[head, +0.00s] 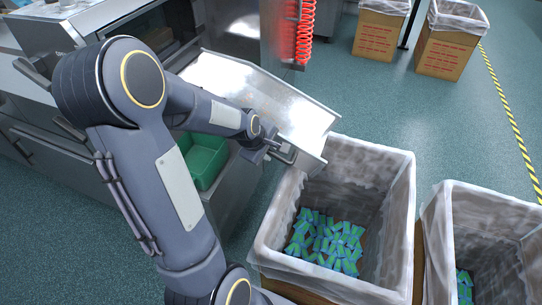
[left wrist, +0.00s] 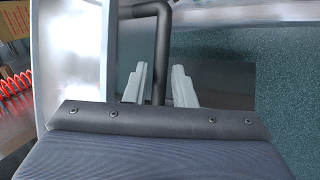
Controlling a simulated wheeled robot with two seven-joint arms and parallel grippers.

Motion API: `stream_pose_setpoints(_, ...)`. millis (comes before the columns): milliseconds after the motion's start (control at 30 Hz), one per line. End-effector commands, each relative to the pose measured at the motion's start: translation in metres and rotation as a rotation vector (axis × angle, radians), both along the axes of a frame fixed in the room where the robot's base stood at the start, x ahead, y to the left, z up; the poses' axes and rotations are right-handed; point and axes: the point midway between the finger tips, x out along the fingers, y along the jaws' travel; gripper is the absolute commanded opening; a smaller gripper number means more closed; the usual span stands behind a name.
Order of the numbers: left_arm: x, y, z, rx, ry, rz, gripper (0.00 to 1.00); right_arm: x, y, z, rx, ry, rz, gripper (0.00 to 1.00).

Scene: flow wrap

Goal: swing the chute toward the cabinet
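The metal chute (head: 262,98) slopes down to the right in the head view, its lower end at the rim of a lined box. It also shows at the left of the left wrist view (left wrist: 72,50). A dark bent handle (left wrist: 160,45) is beside it. My left gripper (head: 284,153) is at the chute's lower end. In the left wrist view its two fingers (left wrist: 160,82) stand on either side of the handle bar, with a thin gap on each side. The grey cabinet (head: 60,150) stands at the left, partly hidden by my left arm. My right gripper is out of view.
The lined box (head: 390,205) under the chute's end holds several blue-green packets (head: 326,242). Another lined box (head: 485,205) stands at the right. A green bin (head: 207,160) is below the chute by the cabinet. Open floor (head: 375,105) lies beyond the chute.

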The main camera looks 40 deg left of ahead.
Motion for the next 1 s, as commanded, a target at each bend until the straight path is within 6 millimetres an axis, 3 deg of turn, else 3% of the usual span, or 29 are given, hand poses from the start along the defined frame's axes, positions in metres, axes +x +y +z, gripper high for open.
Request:
stream_pose_setpoints(133,0.008,0.0,-0.015,0.0,0.001,-0.001,0.23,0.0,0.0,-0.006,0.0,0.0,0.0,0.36)
stream_pose_setpoints(467,0.011,0.0,-0.018,0.0,-0.001,-0.002,0.23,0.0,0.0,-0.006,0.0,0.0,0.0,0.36)
stream_pose_setpoints(667,0.011,0.0,-0.018,0.0,-0.001,-0.002,0.0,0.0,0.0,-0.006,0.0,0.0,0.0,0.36)
stream_pose_setpoints(1000,0.015,0.0,-0.016,-0.003,0.002,0.007,0.0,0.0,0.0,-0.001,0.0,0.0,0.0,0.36)
